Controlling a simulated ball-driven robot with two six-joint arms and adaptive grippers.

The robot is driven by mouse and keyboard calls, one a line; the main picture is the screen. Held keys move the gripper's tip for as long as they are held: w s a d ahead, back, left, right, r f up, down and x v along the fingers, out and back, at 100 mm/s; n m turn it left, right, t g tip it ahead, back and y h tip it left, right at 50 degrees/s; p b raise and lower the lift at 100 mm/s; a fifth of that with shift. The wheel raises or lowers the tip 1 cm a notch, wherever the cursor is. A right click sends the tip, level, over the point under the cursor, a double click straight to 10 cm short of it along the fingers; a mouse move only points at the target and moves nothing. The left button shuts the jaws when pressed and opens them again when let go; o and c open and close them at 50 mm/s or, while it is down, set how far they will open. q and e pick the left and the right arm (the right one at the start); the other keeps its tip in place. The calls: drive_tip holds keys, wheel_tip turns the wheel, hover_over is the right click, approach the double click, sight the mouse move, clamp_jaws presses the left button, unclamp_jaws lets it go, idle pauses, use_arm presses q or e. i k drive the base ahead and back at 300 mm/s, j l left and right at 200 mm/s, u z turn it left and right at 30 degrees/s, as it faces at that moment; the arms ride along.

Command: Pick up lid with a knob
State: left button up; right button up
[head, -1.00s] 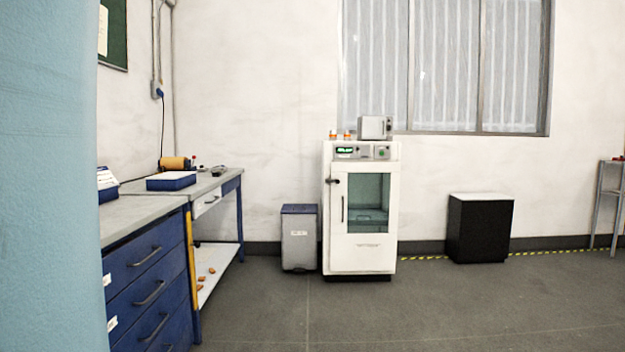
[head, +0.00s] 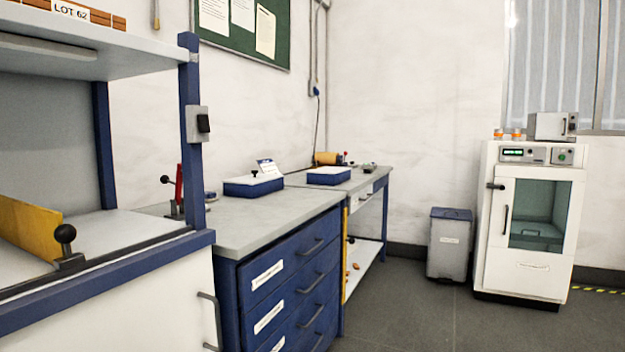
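On the grey workbench stands a low blue box (head: 253,188) with a pale top. A small dark knob (head: 254,174) shows on that top, so the pale top (head: 246,180) looks like a lid with a knob. A small white card (head: 269,168) stands at its back right. It is too small to tell whether the top is a separate piece. Neither of my grippers is in view.
A second blue box (head: 328,177) sits farther back. At the left is a blue-framed cabinet (head: 188,150) with a shelf. Grey floor (head: 420,315) is clear.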

sight(255, 175)
drive_tip(key=u, duration=0.45)
drive_tip(key=i+l+u, duration=0.1)
drive_tip(key=u, duration=0.3)
drive_tip(key=i+l+u, duration=0.1)
drive_tip(key=u, duration=0.35)
drive_tip(key=i+l+u, duration=0.15)
drive_tip(key=l, duration=0.25)
drive_tip(key=i+l+u, duration=0.2)
drive_tip(key=l, duration=0.25)
drive_tip(key=i+l+u, duration=0.15)
drive_tip(key=l, duration=0.3)
drive_tip(key=l+u, duration=0.2)
drive_tip(key=l, duration=0.3)
drive_tip(key=i, duration=0.05)
